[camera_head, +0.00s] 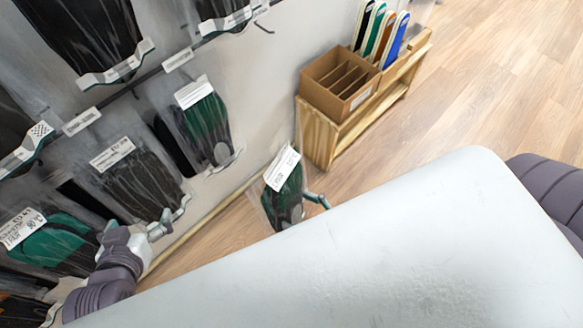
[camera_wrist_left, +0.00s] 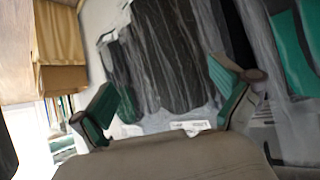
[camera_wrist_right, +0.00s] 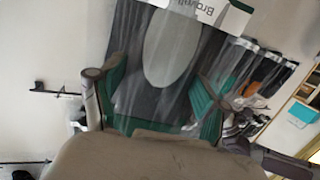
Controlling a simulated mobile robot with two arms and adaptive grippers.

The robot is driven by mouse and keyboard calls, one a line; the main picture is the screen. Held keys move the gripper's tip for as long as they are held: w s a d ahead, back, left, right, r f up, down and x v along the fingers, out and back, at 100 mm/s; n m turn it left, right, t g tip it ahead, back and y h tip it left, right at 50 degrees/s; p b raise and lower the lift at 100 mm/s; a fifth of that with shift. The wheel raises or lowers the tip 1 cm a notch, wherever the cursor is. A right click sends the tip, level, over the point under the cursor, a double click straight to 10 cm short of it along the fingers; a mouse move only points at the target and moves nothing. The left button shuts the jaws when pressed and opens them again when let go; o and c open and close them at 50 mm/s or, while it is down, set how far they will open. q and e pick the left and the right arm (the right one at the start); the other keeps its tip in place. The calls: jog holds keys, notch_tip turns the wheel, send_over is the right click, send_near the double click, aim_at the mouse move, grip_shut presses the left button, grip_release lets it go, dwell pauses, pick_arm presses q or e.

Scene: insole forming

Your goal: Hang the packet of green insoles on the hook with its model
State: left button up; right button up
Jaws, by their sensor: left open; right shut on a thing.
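A clear packet of dark and green insoles with a white label (camera_head: 283,190) is held upright in my right gripper (camera_head: 316,200), just past the grey surface's edge. In the right wrist view the packet (camera_wrist_right: 172,45) fills the space between the fingers. My left gripper (camera_head: 160,228) is open beside the rack, near the bottom of a dark packet (camera_head: 140,180). In the left wrist view, dark packets (camera_wrist_left: 165,60) hang beyond its open fingers. A green-and-black packet (camera_head: 207,125) hangs on the rack. Another green packet (camera_head: 50,240) hangs lower left. A bare hook end (camera_head: 264,28) shows at the upper rail.
A wooden stand (camera_head: 318,135) with a compartment box (camera_head: 340,82) and several coloured insoles (camera_head: 378,35) stands beyond the rack. A pale grey surface (camera_head: 400,250) covers the lower right. Wooden floor (camera_head: 490,90) is clear at upper right.

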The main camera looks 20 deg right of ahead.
jog(key=shift+w+a, duration=0.1)
jog(key=shift+w, duration=0.25)
pick_arm(q)
jog(key=shift+w+d+r+t+h+b, duration=0.4)
jog(key=shift+w+r+t, duration=0.4)
jog(key=shift+r+t, duration=0.55)
jog(key=shift+w+d+r+t+h+b, duration=0.25)
jog(key=shift+w+d+r+t+b, duration=0.45)
jog(key=shift+r, duration=1.05)
jog(key=shift+w+d+r+t+h+b, duration=0.15)
jog(key=shift+w+d+r+t+h, duration=0.15)
jog(key=shift+w+r+t, duration=0.9)
pick_arm(e)
jog(key=w+a, duration=0.2)
jog(key=w, duration=0.4)
jog(key=shift+w+a, duration=0.2)
jog(key=shift+w, duration=0.2)
pick_arm(q)
jog(key=shift+s+r, duration=0.25)
jog(key=shift+r, duration=0.1)
